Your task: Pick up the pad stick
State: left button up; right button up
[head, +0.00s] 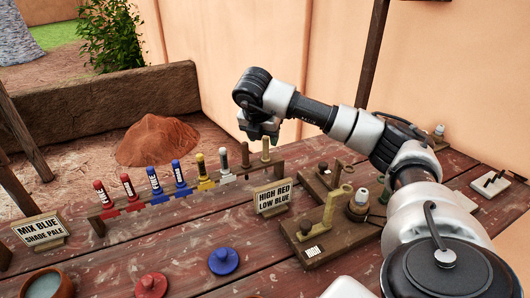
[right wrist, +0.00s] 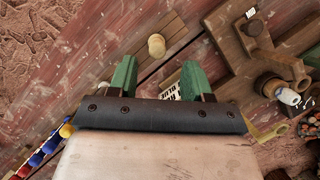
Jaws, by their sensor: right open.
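A plain tan stick with a rounded top (head: 265,150) stands upright at the right end of a low wooden rack (head: 283,165); it looks like the pad stick, though no label shows. A darker stick (head: 245,155) stands just left of it. My right gripper (head: 261,138) is open and empty, pointing down above these two sticks. In the right wrist view, a pale round stick top (right wrist: 156,45) lies ahead of the gap between the green fingertips (right wrist: 158,76), apart from both. My left gripper is not in view.
Red sticks (head: 101,193), blue, yellow and white ones fill the rack leftward. A "HIGH RED LOW BLUE" sign (head: 272,196) stands in front. A wooden fixture (head: 305,240) is at right. Red (head: 151,286) and blue (head: 223,262) lids lie on the table.

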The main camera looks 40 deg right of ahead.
aim_at(265, 139)
jog(key=x, duration=0.5)
jog(key=shift+w+d+r, duration=0.2)
jog(key=shift+w, duration=0.1)
grip_shut()
